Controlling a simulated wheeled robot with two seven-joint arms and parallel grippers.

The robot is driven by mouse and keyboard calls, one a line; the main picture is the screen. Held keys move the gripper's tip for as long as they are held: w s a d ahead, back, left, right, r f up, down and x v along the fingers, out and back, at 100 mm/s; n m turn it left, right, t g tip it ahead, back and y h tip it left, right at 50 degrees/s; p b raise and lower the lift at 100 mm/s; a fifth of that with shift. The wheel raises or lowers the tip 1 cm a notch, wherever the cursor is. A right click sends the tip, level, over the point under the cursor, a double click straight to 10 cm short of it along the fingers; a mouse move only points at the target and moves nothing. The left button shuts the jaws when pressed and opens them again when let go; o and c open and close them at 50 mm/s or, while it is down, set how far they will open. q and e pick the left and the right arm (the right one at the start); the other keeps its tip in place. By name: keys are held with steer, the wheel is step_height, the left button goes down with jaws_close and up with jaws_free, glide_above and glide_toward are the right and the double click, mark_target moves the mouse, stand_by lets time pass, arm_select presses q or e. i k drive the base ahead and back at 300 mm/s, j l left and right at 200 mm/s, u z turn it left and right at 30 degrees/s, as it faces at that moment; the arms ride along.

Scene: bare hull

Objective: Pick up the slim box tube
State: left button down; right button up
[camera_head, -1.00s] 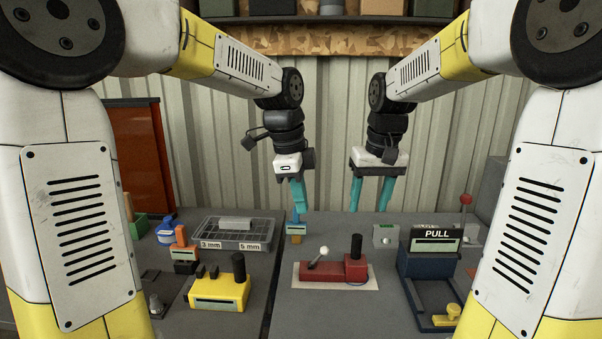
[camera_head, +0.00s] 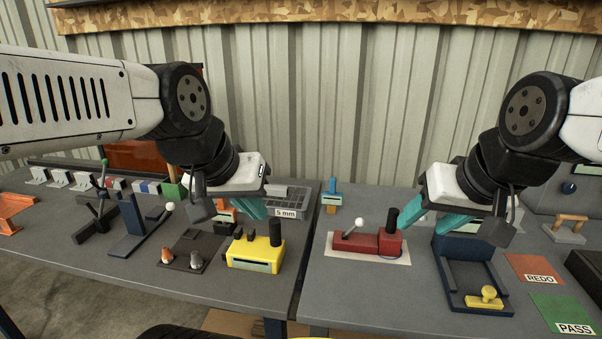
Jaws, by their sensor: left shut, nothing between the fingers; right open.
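A short light grey bar (camera_head: 276,191), perhaps the slim box tube, lies on the grey tray (camera_head: 309,204) marked 5 mm, back centre of the table. I cannot make out whether it is hollow. My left gripper (camera_head: 262,214) is shut and empty, with teal fingers pointing down in front of the tray's left part, above the yellow device (camera_head: 256,254). It hides part of the tray. My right gripper (camera_head: 425,224) is open and empty, over the area between the red device (camera_head: 368,243) and the dark blue fixture (camera_head: 468,262).
A blue and orange tool (camera_head: 332,195) stands right of the tray. Red REDO (camera_head: 536,270) and green PASS (camera_head: 566,312) mats lie at right. A seam splits the tables.

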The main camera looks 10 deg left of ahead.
mark_target(277, 191)
steer(key=i+j+u, duration=0.1)
steer(key=j+u, duration=0.15)
steer(key=j, duration=0.2)
steer(key=i+j+u, duration=0.1)
steer(key=j+u, duration=0.15)
steer(key=j, duration=0.15)
steer(key=i+j+u, duration=0.25)
steer(key=j, duration=0.2)
steer(key=k, duration=0.1)
